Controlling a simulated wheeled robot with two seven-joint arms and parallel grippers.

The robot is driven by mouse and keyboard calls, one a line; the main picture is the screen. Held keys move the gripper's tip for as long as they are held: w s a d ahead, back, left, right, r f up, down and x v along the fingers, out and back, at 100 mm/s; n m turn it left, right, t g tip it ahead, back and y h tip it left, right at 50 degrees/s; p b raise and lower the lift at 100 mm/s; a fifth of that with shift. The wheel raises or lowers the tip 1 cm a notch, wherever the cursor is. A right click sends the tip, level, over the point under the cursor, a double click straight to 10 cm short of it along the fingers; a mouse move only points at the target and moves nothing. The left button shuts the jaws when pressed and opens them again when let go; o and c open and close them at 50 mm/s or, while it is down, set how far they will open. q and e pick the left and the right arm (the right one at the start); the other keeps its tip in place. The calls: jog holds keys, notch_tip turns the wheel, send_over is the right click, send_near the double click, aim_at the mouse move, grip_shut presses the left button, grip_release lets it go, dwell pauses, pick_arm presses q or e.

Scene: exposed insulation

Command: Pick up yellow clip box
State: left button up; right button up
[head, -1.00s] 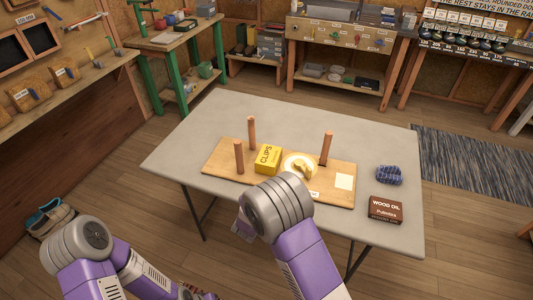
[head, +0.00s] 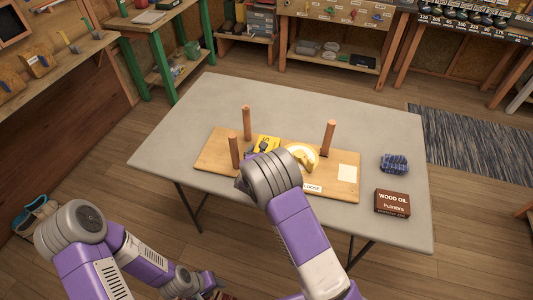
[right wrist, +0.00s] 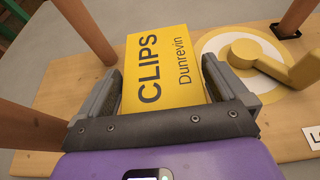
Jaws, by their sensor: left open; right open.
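The yellow clip box (head: 267,141), marked CLIPS, sits on a wooden board (head: 215,157) on the grey table, partly hidden by my right arm in the head view. In the right wrist view the yellow clip box (right wrist: 158,62) lies between the two fingers of my right gripper (right wrist: 165,80). The fingers are open, one along each side of it; I cannot tell whether they touch it. My left gripper (head: 205,287) is low at the bottom edge of the head view, away from the table, open, little of it visible.
Upright wooden pegs (head: 328,138) stand on the board, two left of the box and one right. A round white-and-yellow item (head: 302,157) is close to the box's right. A blue ribbed object (head: 394,163) and a wood oil box (head: 392,202) stand further right. The table's far part is clear.

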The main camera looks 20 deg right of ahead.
aim_at(274, 142)
jog(key=shift+x, duration=1.5)
jog(key=shift+c, duration=0.5)
jog(key=c, duration=0.7)
jog(key=shift+c, duration=0.2)
jog(key=shift+r, duration=0.1)
